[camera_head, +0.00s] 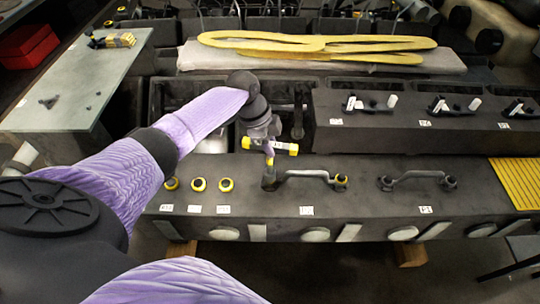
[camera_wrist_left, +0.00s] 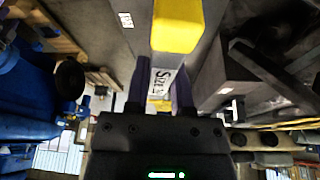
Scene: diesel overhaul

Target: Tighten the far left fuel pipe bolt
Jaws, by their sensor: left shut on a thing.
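My left gripper (camera_head: 268,138) is shut on a tool with yellow ends and a white label. The tool (camera_head: 287,148) lies crosswise in the jaws; a thin part reaches down from it towards the left end of a grey fuel pipe (camera_head: 305,173). A dark bolt end (camera_head: 269,181) is at that spot; whether the tool touches it I cannot tell. In the left wrist view the tool (camera_wrist_left: 177,28) shows a yellow end and "SIZE" lettering between the left gripper's fingers (camera_wrist_left: 158,85). My right gripper is out of view.
A second pipe (camera_head: 418,178) is on the dark engine block to the right. Several yellow-ringed holes (camera_head: 198,184) are to the left. A raised dark housing (camera_head: 390,125) stands behind the pipes. A grey-green table (camera_head: 75,85) is at the left.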

